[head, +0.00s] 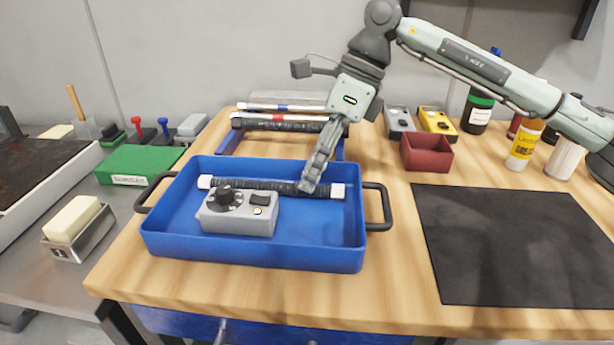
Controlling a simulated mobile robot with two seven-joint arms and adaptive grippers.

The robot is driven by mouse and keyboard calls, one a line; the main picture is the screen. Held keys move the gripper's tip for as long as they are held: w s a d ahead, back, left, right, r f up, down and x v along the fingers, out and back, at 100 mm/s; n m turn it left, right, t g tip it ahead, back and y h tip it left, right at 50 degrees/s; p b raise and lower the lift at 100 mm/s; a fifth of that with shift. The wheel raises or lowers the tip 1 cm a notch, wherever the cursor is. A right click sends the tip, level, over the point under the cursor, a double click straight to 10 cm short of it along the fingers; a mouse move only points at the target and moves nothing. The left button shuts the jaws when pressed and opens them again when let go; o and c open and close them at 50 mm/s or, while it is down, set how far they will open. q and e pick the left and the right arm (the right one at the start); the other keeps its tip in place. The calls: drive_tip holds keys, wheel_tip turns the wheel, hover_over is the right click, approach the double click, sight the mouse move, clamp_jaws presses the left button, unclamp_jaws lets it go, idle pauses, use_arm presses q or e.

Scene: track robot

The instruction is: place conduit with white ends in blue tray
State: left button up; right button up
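The conduit with white ends (260,184) is a dark ribbed rod with a white cap at each end. It lies level inside the blue tray (310,257), along its back part, behind a grey box with a knob. My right gripper (308,186) reaches down into the tray, with its fingertips at the conduit right of its middle. The fingers look close together around the conduit, but the tips are small and partly hide it. Whether the conduit touches the tray floor is unclear. My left gripper is not in view.
The grey control box (238,212) sits in the tray's left half. A rack (230,139) with more rods stands behind the tray. A dark red bin (426,152), meters and bottles stand at the back right. A black mat (515,240) lies clear at right.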

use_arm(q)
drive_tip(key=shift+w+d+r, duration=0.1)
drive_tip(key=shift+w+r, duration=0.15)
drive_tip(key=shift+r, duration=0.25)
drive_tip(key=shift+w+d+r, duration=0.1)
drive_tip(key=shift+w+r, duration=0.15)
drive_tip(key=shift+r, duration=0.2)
use_arm(e)
drive_tip(key=v, duration=1)
drive_tip(key=shift+r, duration=0.15)
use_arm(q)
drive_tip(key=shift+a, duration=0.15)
use_arm(e)
drive_tip(key=shift+s+a, duration=0.1)
